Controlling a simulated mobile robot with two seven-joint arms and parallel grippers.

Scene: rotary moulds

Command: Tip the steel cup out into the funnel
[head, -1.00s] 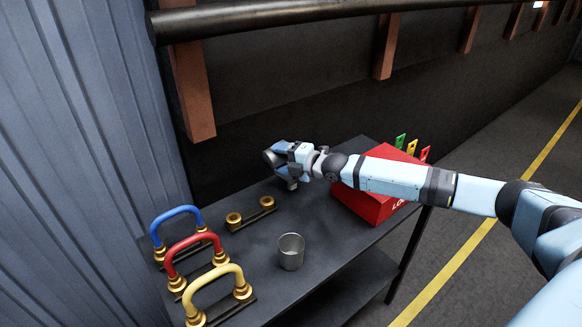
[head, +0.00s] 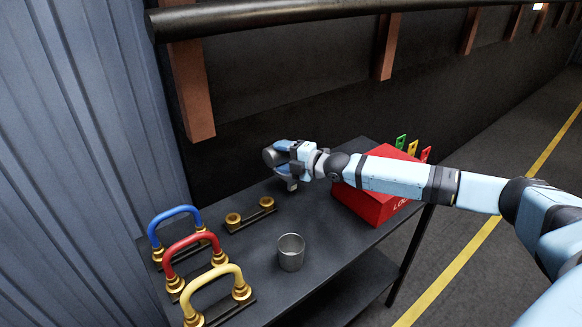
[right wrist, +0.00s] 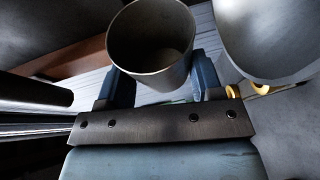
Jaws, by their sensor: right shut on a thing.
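My right gripper (head: 281,165) is above the far side of the dark table and shut on a grey metal cup (right wrist: 155,78). In the right wrist view the cup's open mouth and part of its inside show between the two fingers; whether it holds anything is not clear. In the head view the fingers mostly hide it. Another grey tapered cup (head: 291,256) stands upright on the table, nearer the viewer. A large pale curved vessel (right wrist: 270,50) is beside the held cup in the right wrist view; I cannot tell if it is the funnel. My left gripper is not in view.
On the table (head: 330,240) are blue (head: 174,213), red (head: 190,242) and yellow (head: 212,277) handles on brass ends, and a brass two-post piece (head: 252,216). A red box (head: 365,205) stands under my right forearm. A dark rail (head: 300,17) runs along the wall.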

